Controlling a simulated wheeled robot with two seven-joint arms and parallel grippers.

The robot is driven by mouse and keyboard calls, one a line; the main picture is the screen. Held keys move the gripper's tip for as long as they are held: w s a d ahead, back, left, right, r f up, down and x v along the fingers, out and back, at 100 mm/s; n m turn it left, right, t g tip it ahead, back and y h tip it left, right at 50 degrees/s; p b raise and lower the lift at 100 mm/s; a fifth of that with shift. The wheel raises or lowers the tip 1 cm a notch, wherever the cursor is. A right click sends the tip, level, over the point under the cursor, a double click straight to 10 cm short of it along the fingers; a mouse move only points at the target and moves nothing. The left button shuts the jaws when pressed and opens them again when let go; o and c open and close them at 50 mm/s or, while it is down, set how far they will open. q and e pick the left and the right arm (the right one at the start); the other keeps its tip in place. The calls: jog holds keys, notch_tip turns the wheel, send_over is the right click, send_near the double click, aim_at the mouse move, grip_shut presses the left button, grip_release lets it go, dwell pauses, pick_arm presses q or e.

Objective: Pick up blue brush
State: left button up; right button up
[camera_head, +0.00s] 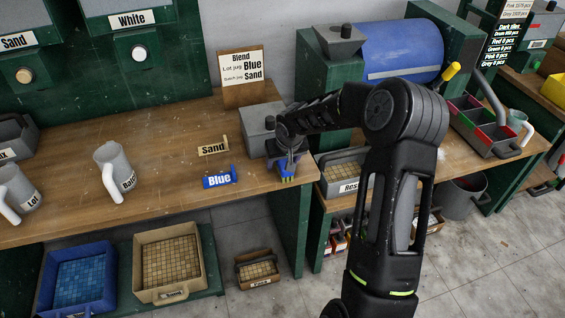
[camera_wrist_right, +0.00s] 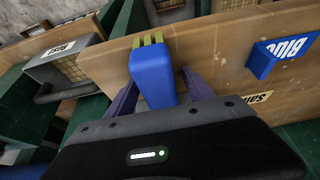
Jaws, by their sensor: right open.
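The blue brush (camera_wrist_right: 152,78), a blue block with yellowish tips at one end, shows in the right wrist view between the two fingers of my right gripper (camera_wrist_right: 158,95). The fingers are open, one on each side of it, with a gap visible at least on the right side. In the head view, my right gripper (camera_head: 287,172) points down at the bench's right end, near the front edge. The brush is mostly hidden there by the gripper. My left gripper is not in view.
On the wooden bench (camera_head: 130,200), a blue "Blue" label (camera_head: 219,180) and a "Sand" label (camera_head: 213,148) stand left of my right gripper. A grey box (camera_head: 258,128) is just behind it. Two grey jugs (camera_head: 115,170) stand further left.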

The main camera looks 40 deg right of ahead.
jog(key=shift+f, duration=0.15)
jog(key=shift+c, duration=0.3)
grip_shut()
dwell(0.3)
